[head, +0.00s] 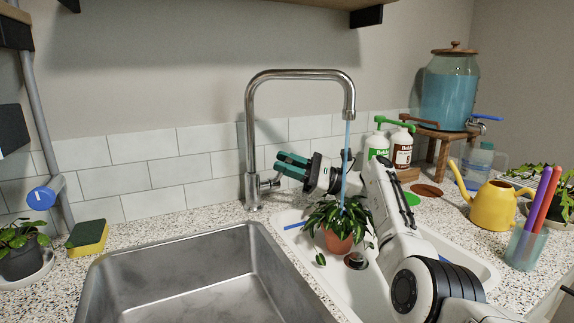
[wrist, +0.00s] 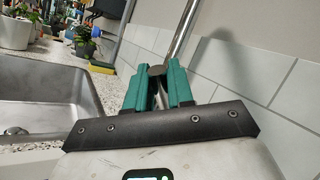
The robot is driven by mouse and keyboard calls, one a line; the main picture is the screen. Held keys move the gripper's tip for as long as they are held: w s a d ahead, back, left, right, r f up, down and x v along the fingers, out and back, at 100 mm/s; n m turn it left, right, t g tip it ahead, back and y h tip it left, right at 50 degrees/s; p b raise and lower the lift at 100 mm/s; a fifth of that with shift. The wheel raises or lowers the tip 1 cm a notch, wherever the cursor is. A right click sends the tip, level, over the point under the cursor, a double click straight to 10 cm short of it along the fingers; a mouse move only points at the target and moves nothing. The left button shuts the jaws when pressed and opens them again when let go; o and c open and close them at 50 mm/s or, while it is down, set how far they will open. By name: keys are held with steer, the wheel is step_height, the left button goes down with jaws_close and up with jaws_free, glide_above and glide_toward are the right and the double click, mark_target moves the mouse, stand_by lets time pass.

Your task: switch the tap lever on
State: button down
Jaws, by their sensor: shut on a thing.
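The chrome tap (head: 250,130) stands behind the sink and arches to the right. A blue stream of water (head: 347,160) falls from its spout onto a leafy plant in an orange pot (head: 338,240). The tap lever (head: 269,184) is at the tap's lower right side, partly hidden by my gripper (head: 286,166). In the wrist view, the green fingers of my gripper (wrist: 158,85) are shut on the lever, whose round grey end (wrist: 157,71) shows between them. The tap's pipe (wrist: 184,30) rises just behind.
The steel sink (head: 200,275) is empty at front left. A yellow-green sponge (head: 88,236) lies to its left. The tiled wall (head: 155,170) is close behind the tap.

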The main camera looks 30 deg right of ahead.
steer(key=shift+s+d+f, duration=0.1)
steer(key=shift+f, duration=0.05)
steer(key=c, duration=1.1)
jaws_free()
steer(key=shift+c, duration=0.2)
steer(key=shift+r, duration=0.25)
